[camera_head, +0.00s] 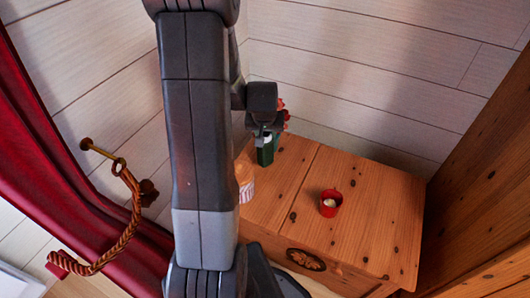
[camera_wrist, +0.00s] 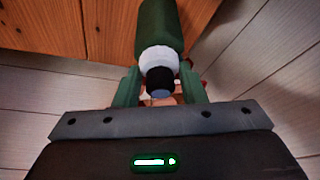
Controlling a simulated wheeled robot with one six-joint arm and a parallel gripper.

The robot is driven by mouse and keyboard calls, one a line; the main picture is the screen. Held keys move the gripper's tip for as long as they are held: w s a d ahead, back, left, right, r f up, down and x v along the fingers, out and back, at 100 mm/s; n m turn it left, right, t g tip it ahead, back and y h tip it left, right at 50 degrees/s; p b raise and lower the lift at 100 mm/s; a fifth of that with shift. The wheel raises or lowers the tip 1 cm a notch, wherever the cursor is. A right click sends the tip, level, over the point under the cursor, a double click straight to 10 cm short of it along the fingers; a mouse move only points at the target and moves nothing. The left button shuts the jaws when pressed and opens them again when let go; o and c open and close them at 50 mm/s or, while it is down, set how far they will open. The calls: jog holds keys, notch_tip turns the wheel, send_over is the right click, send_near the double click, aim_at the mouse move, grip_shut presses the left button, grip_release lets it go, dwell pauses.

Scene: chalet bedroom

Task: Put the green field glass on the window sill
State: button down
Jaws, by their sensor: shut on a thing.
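The green field glass (camera_wrist: 161,24) shows in the wrist view as a green tube with a white collar and a black end. My gripper (camera_wrist: 160,84) is shut on it, with a finger on each side of the black end. In the head view the green field glass (camera_head: 265,153) hangs below my gripper (camera_head: 266,128), over the back left of the wooden chest (camera_head: 290,210). Whether its lower end touches the chest top, I cannot tell. My arm hides part of this area. No window sill can be made out for sure.
A red cup (camera_head: 329,204) with something pale in it stands on the chest. A striped thing (camera_head: 246,188) is half hidden behind my arm. A red curtain (camera_head: 70,190) and rope tieback (camera_head: 128,215) are at left. Pale plank walls stand behind; the chest's right side is clear.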

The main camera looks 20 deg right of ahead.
aim_at(265, 146)
jog(key=shift+f+b, duration=0.55)
jog(key=shift+f, duration=2.75)
jog(key=c, duration=0.9)
grip_release()
